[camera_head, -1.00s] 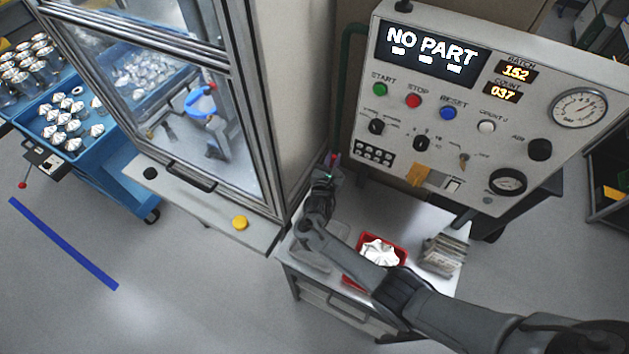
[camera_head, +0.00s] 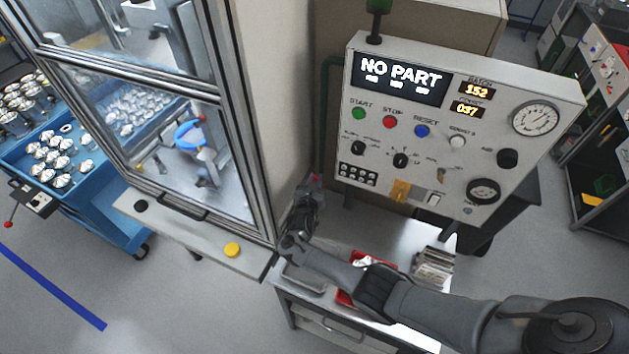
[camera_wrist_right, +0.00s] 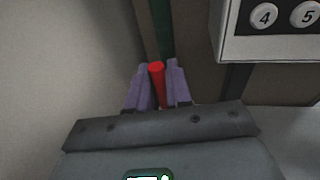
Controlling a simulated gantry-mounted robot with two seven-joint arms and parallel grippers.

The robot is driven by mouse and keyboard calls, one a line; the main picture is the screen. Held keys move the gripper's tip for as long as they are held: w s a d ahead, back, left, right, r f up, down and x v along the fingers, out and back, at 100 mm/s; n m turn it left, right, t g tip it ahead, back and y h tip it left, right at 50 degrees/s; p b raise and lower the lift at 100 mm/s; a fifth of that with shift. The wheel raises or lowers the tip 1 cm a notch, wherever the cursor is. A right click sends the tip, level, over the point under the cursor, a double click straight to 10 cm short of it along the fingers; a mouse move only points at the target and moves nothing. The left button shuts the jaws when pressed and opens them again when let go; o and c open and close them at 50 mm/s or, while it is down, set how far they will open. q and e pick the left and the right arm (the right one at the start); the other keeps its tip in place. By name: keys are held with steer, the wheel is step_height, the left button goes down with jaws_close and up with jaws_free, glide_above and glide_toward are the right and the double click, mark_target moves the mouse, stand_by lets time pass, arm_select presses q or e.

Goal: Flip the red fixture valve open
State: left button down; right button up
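The red valve handle (camera_wrist_right: 157,82) stands between the two purple fingers of my right gripper (camera_wrist_right: 159,85) in the right wrist view. The fingers are close in on both sides of it and look shut on it. A dark green pipe (camera_wrist_right: 161,28) runs behind the handle. In the head view my right gripper (camera_head: 312,184) is low beside the green pipe (camera_head: 326,120), between the glass-doored machine and the control panel. Only a small spot of red shows at the fingertips there; the valve body is hidden. My left gripper is not in view.
The control panel (camera_head: 390,165) reads NO PART and hangs close to the right of my gripper. The machine's glass door (camera_head: 150,130) is on the left. My right forearm crosses above a small table (camera_head: 400,235), partly covering a red tray (camera_head: 346,298).

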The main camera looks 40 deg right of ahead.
steer(key=o, duration=0.3)
steer(key=p+v, duration=0.2)
steer(key=v, duration=0.9)
steer(key=shift+w, duration=0.1)
stand_by(0.3)
